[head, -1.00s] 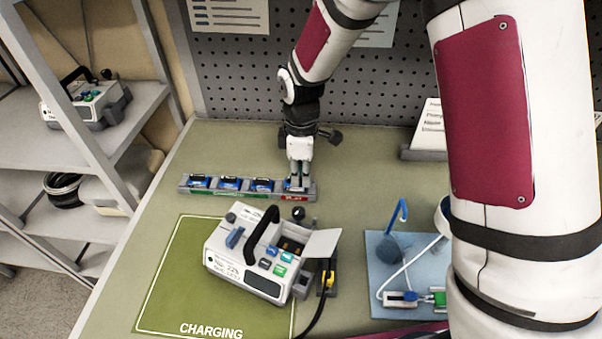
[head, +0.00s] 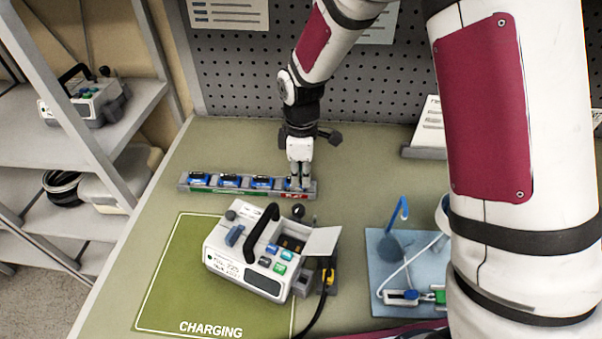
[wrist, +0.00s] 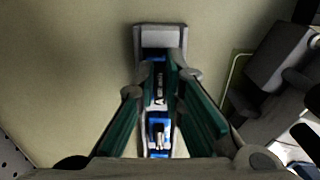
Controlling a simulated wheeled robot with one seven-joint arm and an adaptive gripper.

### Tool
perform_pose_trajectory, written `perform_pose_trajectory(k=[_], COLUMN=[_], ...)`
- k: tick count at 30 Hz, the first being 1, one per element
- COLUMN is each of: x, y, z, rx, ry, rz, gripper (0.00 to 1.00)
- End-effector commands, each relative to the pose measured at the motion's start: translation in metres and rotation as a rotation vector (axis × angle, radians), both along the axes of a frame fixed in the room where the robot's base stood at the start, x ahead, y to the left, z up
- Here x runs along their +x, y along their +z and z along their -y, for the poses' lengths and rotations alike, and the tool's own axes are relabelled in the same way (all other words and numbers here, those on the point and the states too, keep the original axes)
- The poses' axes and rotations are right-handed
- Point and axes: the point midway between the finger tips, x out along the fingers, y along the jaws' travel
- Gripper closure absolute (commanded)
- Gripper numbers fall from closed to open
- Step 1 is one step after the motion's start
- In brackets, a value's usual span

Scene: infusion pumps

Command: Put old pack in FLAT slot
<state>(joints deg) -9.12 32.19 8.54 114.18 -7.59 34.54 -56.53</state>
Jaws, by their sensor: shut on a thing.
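The pack rack (head: 312,188) is a long grey holder on the bench behind the pump. Its right end has a red label (head: 295,196), the FLAT slot, and its other part has a green label. My gripper (head: 299,184) points down at the red-labelled end. It is shut on the old pack (wrist: 159,82), a blue and dark block low in that end slot; the fingers hide much of it. Whether it is fully seated I cannot tell. Several blue packs (head: 229,181) sit in the slots to the left. The pump (head: 228,262) stands with its lid (head: 322,241) open and dark bay (head: 291,245) showing.
The pump is on the green CHARGING mat (head: 165,290), with a black cable at its right. A blue board (head: 385,270) with a hook and tubing lies further right. A pegboard wall (head: 240,80) stands behind, shelves (head: 130,110) at left. Bench left of the pump is clear.

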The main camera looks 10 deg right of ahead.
Motion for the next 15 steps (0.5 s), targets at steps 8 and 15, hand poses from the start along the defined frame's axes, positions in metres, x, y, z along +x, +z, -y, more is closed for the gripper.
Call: perform_pose_trajectory(k=[8,15], x=[0.0001,0.0001], y=[0.0004,0.0004], z=[0.0000,0.0000], rx=[0.000,0.000], ry=[0.000,0.000], rz=[0.001,0.001], gripper=[0.72,0.67])
